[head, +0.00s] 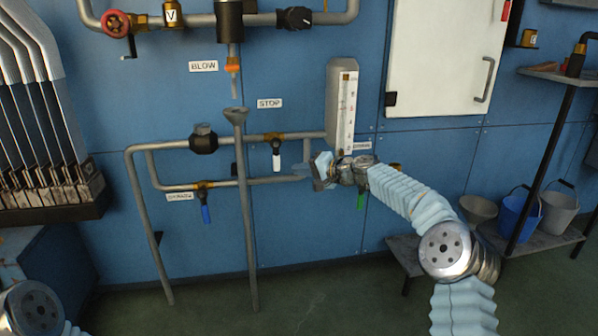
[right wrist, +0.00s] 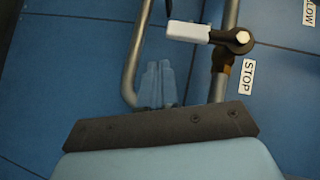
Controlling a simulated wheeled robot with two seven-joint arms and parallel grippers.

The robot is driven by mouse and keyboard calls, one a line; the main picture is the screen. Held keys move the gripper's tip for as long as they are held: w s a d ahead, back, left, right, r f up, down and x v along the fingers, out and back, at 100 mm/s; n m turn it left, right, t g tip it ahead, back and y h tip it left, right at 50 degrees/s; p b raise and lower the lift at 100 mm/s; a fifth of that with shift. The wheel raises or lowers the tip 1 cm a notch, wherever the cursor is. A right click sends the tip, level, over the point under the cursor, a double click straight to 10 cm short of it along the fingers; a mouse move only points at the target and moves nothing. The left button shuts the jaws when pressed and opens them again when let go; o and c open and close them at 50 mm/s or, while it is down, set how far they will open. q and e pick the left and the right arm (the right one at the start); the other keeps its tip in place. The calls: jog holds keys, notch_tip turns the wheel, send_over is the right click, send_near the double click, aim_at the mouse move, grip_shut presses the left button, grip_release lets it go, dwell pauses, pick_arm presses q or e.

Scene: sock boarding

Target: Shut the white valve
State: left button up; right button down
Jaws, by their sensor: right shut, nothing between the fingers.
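The white valve (head: 276,152) is on the upper horizontal pipe under the STOP label. Its white lever hangs straight down, across the pipe. In the right wrist view the white lever (right wrist: 188,32) sticks out sideways from its dark pivot, across the pipe. My right gripper (head: 318,172) is to the right of the lever and a little lower, apart from it. Its fingers (right wrist: 157,84) are closed together and empty, and the lever is beyond their tips in the wrist view. My left gripper is out of view; only part of my left arm shows at the bottom left.
A blue-handled valve (head: 205,209) is on the lower pipe, and a green handle (head: 361,198) is behind my right wrist. A funnel-topped pipe (head: 241,150) stands left of the white valve. The gauge (head: 343,100) is above my right gripper.

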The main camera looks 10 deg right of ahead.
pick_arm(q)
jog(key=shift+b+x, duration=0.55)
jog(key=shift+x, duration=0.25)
pick_arm(e)
jog(key=s+d, duration=0.7)
jog(key=shift+s+d, duration=0.2)
jog(key=shift+d, duration=0.2)
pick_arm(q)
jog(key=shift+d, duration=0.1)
pick_arm(e)
jog(key=shift+f, duration=0.1)
